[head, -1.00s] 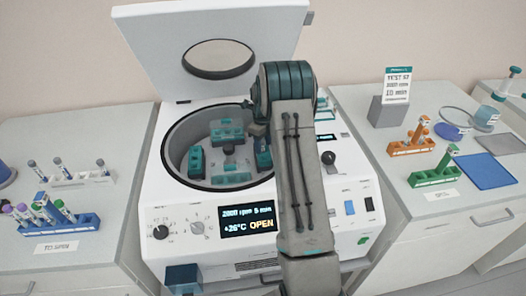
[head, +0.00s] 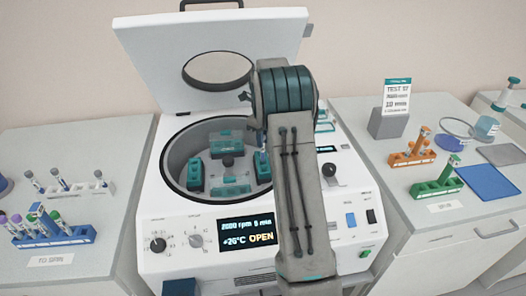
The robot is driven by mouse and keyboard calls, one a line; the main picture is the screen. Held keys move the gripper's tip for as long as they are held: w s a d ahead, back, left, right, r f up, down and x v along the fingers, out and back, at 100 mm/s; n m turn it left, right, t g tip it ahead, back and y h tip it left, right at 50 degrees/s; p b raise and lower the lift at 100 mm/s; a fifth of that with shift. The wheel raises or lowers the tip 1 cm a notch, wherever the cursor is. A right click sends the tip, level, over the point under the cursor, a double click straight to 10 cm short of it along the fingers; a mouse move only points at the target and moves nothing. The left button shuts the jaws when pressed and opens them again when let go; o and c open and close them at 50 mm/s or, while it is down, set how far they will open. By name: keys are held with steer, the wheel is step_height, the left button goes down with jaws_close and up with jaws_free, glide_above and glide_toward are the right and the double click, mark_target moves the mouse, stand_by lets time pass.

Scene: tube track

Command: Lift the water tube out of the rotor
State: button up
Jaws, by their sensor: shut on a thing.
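The centrifuge (head: 180,215) stands in the middle with its lid (head: 150,60) up. Inside its open bowl (head: 172,165) sits the rotor with teal buckets, among them a left one (head: 195,174), a back one (head: 227,143) and a right one (head: 262,170). My gripper (head: 262,140) is over the right bucket, largely hidden behind my wrist. It is shut on a slim tube (head: 262,152), taken to be the water tube, of which only a small bit shows. I cannot tell whether the tube's lower end is clear of the bucket.
A blue rack (head: 60,238) and a white rack (head: 75,190) with tubes stand on the left bench. Orange (head: 410,158) and green (head: 436,188) racks, a blue mat (head: 488,182) and a sign (head: 397,95) are on the right bench. The raised lid stands behind my arm.

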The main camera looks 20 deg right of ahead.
steer(key=shift+r, duration=1.2)
steer(key=shift+r+p, duration=1.9)
steer(key=shift+r, duration=0.5)
steer(key=shift+s+d+f, duration=0.1)
